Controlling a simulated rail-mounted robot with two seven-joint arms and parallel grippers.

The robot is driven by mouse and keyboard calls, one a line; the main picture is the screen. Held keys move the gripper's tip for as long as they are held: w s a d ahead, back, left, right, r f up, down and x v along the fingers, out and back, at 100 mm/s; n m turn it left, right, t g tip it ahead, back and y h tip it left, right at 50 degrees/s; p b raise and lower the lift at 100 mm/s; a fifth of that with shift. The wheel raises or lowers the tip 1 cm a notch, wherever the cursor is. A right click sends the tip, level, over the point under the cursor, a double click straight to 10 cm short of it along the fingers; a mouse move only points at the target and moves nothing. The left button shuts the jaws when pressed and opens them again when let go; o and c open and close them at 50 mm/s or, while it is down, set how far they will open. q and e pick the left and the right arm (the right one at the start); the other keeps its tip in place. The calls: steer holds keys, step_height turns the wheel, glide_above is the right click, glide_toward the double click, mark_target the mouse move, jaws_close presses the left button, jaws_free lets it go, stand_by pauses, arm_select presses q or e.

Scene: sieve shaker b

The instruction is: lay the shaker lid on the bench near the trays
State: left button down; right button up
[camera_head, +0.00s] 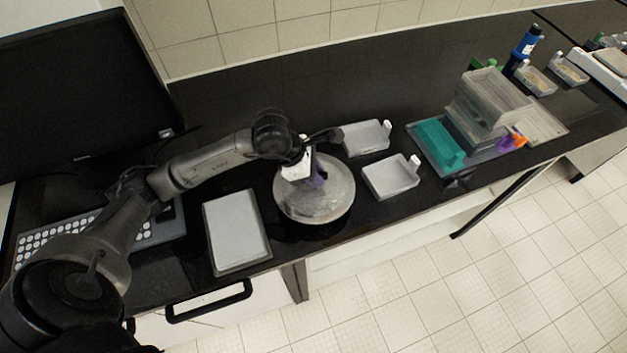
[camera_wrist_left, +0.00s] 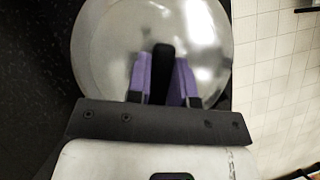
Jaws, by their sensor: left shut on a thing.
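The shaker lid (camera_head: 325,206) is a round, shiny silver-grey disc near the middle of the head view. In the left wrist view the lid (camera_wrist_left: 205,35) fills the top centre, with a black handle (camera_wrist_left: 161,65) standing up from it. My left gripper (camera_head: 318,180) is over the lid, its purple fingers shut on the handle from both sides. I cannot tell whether the lid rests on something or hangs just above the bench. Two pale trays lie right of the lid, a rear one (camera_head: 366,137) and a front one (camera_head: 391,178). My right gripper is not in view.
A flat grey-white panel (camera_head: 237,230) lies left of the lid. A keyboard (camera_head: 60,236) and monitor (camera_head: 85,85) are further left. A teal block (camera_head: 440,143) and clear stacked boxes (camera_head: 488,103) stand right of the trays.

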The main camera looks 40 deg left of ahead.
arm_select(q)
steer(key=shift+w+a+f, duration=0.25)
steer(key=shift+a+f, duration=0.1)
steer(key=shift+a, duration=0.05)
steer(key=shift+f, duration=1.9)
steer(key=c, duration=1)
jaws_free()
steer(key=shift+f, duration=0.1)
steer(key=v, duration=1.2)
